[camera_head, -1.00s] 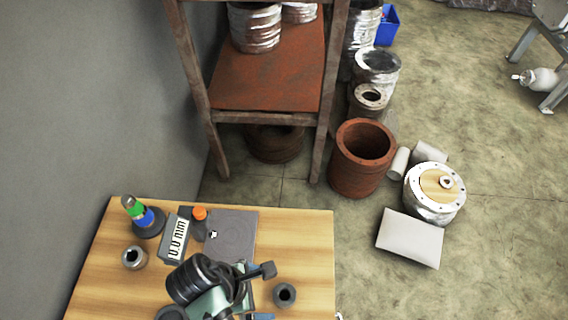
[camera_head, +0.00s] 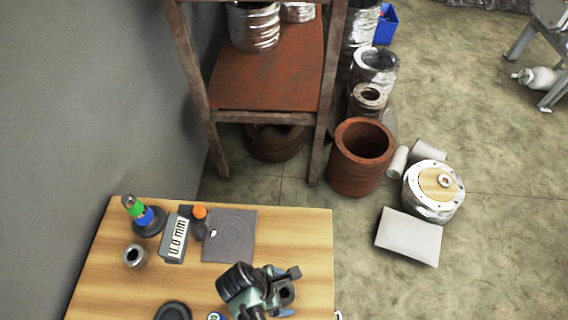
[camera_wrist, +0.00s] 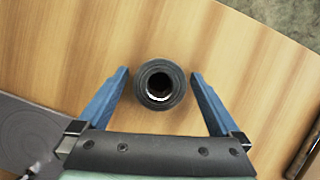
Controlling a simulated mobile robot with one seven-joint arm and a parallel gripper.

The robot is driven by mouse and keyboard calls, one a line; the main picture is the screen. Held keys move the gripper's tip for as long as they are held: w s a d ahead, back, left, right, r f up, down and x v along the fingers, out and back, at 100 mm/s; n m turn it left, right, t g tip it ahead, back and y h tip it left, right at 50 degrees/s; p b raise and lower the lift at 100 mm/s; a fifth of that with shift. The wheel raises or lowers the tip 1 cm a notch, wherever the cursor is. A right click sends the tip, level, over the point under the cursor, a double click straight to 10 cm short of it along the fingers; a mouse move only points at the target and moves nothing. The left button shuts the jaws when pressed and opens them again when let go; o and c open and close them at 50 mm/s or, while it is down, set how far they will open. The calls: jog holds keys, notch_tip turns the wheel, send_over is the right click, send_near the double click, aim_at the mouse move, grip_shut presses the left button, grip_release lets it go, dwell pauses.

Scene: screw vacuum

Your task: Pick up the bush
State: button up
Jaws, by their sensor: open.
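The bush, a dark grey hollow cylinder (camera_wrist: 160,85), stands upright on the wooden table in the wrist view. It is centred between the fingertips of my gripper (camera_wrist: 160,73), with a gap on both sides. The blue fingers are open, one to its left and one to its right. In the head view the bush (camera_head: 287,293) is near the table's right edge, partly hidden by my gripper (camera_head: 289,293). A similar grey metal bush (camera_head: 134,257) stands at the table's left side.
The wooden table (camera_head: 100,290) also holds a grey box with a display (camera_head: 174,239), a flat dark plate (camera_head: 231,236), a green-and-blue item on a round base (camera_head: 146,219) and a dark ring (camera_head: 172,312). A rusty shelf (camera_head: 266,75) stands beyond.

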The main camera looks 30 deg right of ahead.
grip_shut()
dwell(0.5)
jog(key=shift+r, duration=0.1)
